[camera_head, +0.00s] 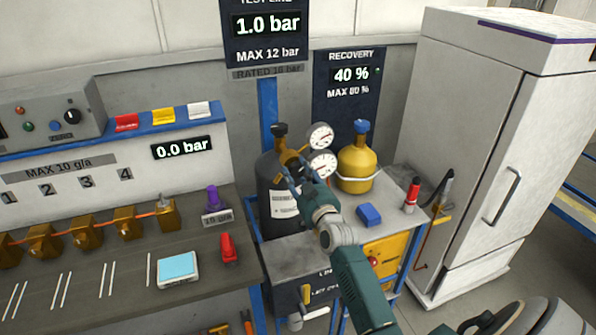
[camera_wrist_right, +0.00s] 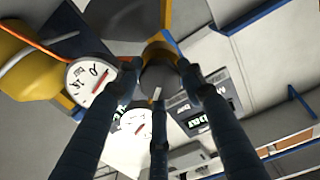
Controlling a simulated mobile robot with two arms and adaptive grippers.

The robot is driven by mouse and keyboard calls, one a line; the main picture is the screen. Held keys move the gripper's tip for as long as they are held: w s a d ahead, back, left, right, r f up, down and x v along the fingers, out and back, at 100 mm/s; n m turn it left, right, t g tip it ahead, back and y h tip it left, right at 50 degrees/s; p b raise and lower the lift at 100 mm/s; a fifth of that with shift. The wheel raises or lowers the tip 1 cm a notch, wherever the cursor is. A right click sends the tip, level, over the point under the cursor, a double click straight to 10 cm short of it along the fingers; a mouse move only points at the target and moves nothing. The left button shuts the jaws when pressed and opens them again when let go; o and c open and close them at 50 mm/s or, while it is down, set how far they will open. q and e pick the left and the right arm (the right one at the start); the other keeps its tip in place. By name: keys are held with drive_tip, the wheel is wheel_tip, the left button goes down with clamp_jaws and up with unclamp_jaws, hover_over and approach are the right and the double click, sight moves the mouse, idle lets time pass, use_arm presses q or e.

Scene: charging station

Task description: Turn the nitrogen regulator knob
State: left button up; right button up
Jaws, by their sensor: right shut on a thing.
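The nitrogen cylinder (camera_head: 268,190) is dark grey with a white label and stands at mid-picture in the head view. Its brass regulator (camera_head: 284,158) carries two round white gauges (camera_head: 321,137). My right gripper (camera_head: 289,170) reaches up to the regulator, its fingers around the knob. In the wrist view, the dark round knob (camera_wrist_right: 159,82) sits between the three blue-black fingers of my right gripper (camera_wrist_right: 160,88), which is shut on it. The fingers partly cover the knob and the lower gauge (camera_wrist_right: 134,124). My left gripper is out of view.
A yellow recovery cylinder (camera_head: 357,170) stands close to the right of the gauges. Above, a panel (camera_head: 265,27) reads 1.0 bar, MAX 12 bar. A white cabinet (camera_head: 460,150) stands right.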

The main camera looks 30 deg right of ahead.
drive_tip(key=m, duration=0.3)
drive_tip(key=shift+m+p, duration=0.3)
drive_tip(key=shift+m, duration=0.1)
drive_tip(key=shift+f+m, duration=0.15)
drive_tip(key=shift+m, duration=1.85)
drive_tip(key=o, duration=1.1)
drive_tip(key=shift+o, duration=0.2)
drive_tip(key=v, duration=1.2)
drive_tip(key=shift+a, duration=0.1)
